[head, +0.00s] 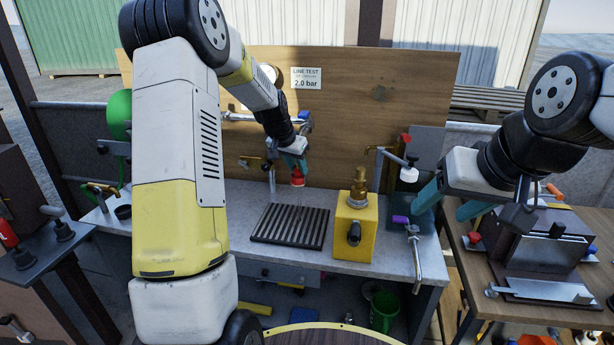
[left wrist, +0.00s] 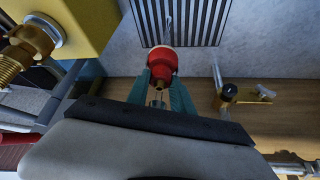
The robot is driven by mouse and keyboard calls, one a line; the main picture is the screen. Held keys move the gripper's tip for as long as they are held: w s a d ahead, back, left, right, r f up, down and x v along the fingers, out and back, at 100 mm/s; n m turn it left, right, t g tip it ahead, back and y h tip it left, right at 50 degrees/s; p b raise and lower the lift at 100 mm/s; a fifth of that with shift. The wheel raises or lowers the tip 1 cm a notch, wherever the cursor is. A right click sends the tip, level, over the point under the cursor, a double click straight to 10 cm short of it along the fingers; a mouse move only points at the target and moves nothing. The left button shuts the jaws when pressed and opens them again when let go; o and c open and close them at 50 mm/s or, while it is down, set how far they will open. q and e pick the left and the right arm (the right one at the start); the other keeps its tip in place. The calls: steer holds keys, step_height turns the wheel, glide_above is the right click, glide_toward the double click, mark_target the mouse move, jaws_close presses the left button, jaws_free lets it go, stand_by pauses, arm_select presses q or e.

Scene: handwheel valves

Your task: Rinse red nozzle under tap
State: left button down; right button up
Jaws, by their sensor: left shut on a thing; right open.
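In the head view my left gripper (head: 292,162) is shut on the red nozzle (head: 298,180) and holds it above the black drain grate (head: 268,226). In the left wrist view the red nozzle (left wrist: 162,62) sits between the teal fingers (left wrist: 162,92), its pale end toward the grate (left wrist: 190,20) and its brass end toward the wrist. A tap (left wrist: 228,92) with a black knob is on the wooden wall beside the nozzle, apart from it. A thin pale streak shows beyond the nozzle; I cannot tell whether it is water. My right gripper (head: 450,203) is open and empty.
A yellow block with a brass fitting (head: 355,222) stands right of the grate. A pipe with a white end (head: 408,174) stands behind it. A purple-handled tap (head: 414,245) is at the bench's right edge. A wooden table with a grey device (head: 540,250) is at the right.

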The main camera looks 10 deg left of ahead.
stand_by(0.4)
arm_select(q)
steer(key=shift+s+d, duration=0.15)
steer(key=shift+d, duration=0.3)
steer(key=shift+w+a, duration=0.25)
steer(key=shift+a, duration=0.3)
steer(key=shift+s, duration=0.15)
steer(key=s+a, duration=0.3)
steer(key=s, duration=0.4)
stand_by(0.5)
steer(key=shift+s, duration=0.1)
stand_by(0.6)
steer(key=shift+r, duration=0.1)
stand_by(0.4)
